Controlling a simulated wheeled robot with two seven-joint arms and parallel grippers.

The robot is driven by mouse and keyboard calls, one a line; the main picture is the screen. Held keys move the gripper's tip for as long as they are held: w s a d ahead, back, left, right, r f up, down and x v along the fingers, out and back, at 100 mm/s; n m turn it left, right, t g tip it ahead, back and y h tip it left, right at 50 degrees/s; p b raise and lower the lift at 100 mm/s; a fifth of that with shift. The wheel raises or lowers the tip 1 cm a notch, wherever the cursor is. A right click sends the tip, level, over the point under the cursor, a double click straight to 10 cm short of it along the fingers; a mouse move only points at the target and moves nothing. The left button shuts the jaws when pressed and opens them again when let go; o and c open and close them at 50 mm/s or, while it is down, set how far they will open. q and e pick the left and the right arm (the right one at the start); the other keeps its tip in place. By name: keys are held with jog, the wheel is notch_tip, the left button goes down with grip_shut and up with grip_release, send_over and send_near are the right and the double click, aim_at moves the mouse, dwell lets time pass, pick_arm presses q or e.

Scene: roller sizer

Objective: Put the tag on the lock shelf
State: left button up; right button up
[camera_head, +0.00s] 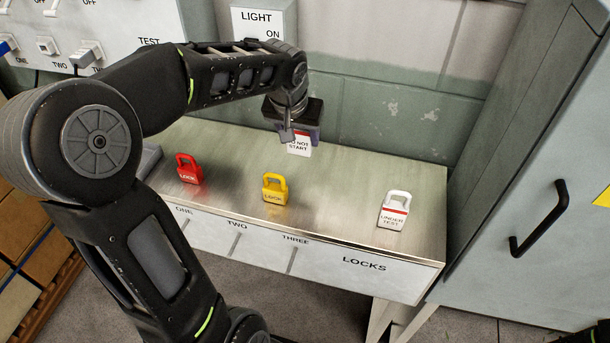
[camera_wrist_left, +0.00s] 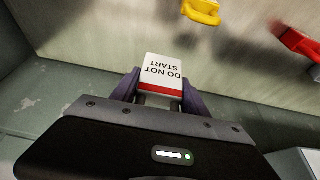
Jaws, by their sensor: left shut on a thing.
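A white tag (camera_head: 300,146) with a red band and the words DO NOT START is held in my left gripper (camera_head: 301,133). In the left wrist view the tag (camera_wrist_left: 162,72) sits between the two fingers of the left gripper (camera_wrist_left: 160,88). The gripper is shut on it, above the back part of the metal shelf (camera_head: 340,195) marked LOCKS on its front. I cannot tell whether the tag touches the shelf. The right gripper is not seen; only a dark bit of something shows at the lower right corner.
On the shelf stand a red lock (camera_head: 188,172), a yellow lock (camera_head: 274,192) and a white UNDER TEST lock (camera_head: 394,214). The front is labelled ONE, TWO, THREE. A grey cabinet (camera_head: 530,170) stands at the right, a wall behind. Shelf between yellow and white locks is clear.

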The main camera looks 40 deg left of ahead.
aim_at(299, 153)
pick_arm(q)
jog(key=shift+s, duration=0.1)
jog(key=shift+f+p, duration=0.35)
jog(key=shift+f, duration=2.75)
jog(key=shift+f, duration=1.9)
jog(key=shift+f, duration=0.15)
jog(key=o, duration=1.4)
